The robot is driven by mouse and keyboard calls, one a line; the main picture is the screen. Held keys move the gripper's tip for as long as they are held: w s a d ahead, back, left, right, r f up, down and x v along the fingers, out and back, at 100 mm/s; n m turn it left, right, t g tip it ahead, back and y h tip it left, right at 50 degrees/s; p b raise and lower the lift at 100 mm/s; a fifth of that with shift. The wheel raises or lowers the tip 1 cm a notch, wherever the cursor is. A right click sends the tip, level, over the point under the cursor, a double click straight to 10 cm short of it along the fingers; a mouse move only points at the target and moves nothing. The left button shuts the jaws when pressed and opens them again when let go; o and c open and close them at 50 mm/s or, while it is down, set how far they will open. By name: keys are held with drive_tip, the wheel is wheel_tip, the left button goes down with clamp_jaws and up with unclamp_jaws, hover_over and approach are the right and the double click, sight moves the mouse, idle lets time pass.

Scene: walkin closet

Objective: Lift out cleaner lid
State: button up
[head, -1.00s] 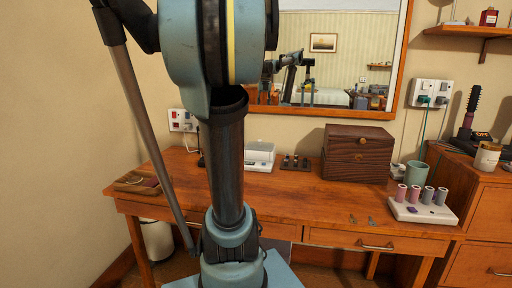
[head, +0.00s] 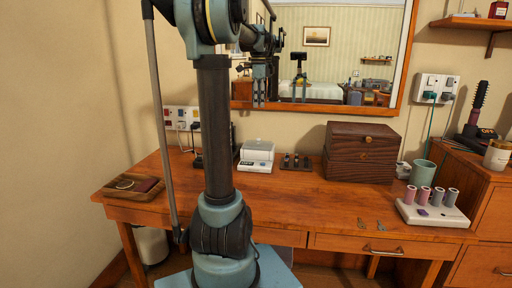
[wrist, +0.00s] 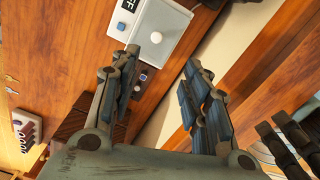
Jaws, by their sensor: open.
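The cleaner (head: 256,166) is a small white box near the back of the wooden desk, with controls on its front face. Its pale grey lid (head: 258,147) sits on top. My gripper (head: 259,102) hangs above the cleaner, in front of the mirror, fingers pointing down. In the wrist view my gripper (wrist: 160,68) has its fingers apart with nothing between them. It is clear of the lid.
A dark wooden box (head: 361,153) stands right of the cleaner, with several small dark items (head: 297,161) between. The mirror (head: 335,50) is close behind. A tray (head: 134,187) lies at the left; a roller stand (head: 433,214) and green cup (head: 423,174) are at the right. The desk's front middle is clear.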

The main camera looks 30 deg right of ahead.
hover_over(258, 142)
drive_tip(key=w, duration=0.1)
drive_tip(key=f, duration=1)
drive_tip(key=shift+d+f, duration=0.2)
drive_tip(key=shift+f, duration=0.1)
drive_tip(key=shift+s+a+f, duration=0.1)
drive_tip(key=shift+f, duration=1.35)
drive_tip(key=shift+s+f, duration=0.1)
drive_tip(key=shift+f, duration=1.35)
drive_tip(key=shift+c, duration=0.6)
clamp_jaws()
